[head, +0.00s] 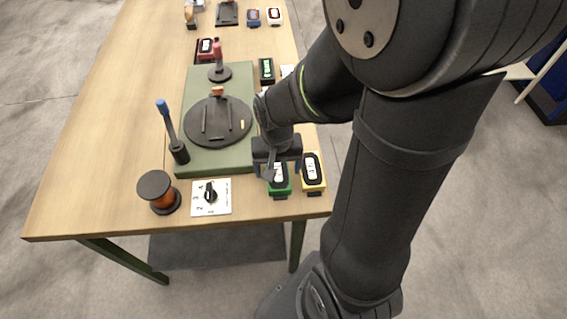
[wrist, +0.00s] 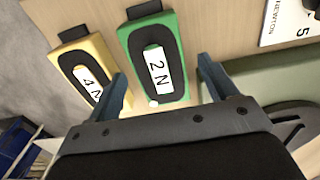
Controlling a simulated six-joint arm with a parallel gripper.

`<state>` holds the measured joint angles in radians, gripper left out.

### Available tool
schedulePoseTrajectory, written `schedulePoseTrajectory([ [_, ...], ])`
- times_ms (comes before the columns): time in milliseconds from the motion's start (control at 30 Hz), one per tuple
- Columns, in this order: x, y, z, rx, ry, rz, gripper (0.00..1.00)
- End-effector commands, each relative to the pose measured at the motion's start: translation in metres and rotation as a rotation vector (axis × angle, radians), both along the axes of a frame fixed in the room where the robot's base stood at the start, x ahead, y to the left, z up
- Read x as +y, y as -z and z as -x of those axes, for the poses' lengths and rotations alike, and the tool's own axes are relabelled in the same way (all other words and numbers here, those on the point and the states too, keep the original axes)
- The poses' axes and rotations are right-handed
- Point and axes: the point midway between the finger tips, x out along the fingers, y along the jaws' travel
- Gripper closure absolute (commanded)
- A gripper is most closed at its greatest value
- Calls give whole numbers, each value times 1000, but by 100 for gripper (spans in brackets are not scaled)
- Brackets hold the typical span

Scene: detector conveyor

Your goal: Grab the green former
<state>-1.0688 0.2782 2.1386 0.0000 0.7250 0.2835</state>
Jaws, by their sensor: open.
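The green former (head: 285,188), a green block with a black oval ring and a white "2 N" label, lies flat near the front right of the table. In the wrist view the green former (wrist: 137,35) is upper middle, in the gap between my fingers. My gripper (head: 272,172) is open above it and partly covers it in the head view. In the wrist view my gripper (wrist: 163,74) has one finger on each side of the block, and nothing is held. Whether the fingers touch it cannot be told.
A yellow former (head: 314,184) labelled "4 N" lies close beside the green one, with a narrow gap. A dial plate (head: 225,197) and a spool (head: 155,186) are to the left. The green base (head: 205,164) with a turntable is behind. Several other formers sit farther back.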

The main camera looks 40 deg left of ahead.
Motion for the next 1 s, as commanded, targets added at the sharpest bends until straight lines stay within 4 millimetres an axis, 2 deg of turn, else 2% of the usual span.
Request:
schedulePoseTrajectory([
  [100, 0, 7, 0, 1, 0, 1, 22],
  [333, 0, 7, 0, -1, 0, -1, 22],
  [367, 0, 7, 0, 0, 0, 0, 26],
  [600, 0, 7, 0, 0, 0, 0, 73],
  [1000, 0, 3, 0, -1, 0, -2, 74],
])
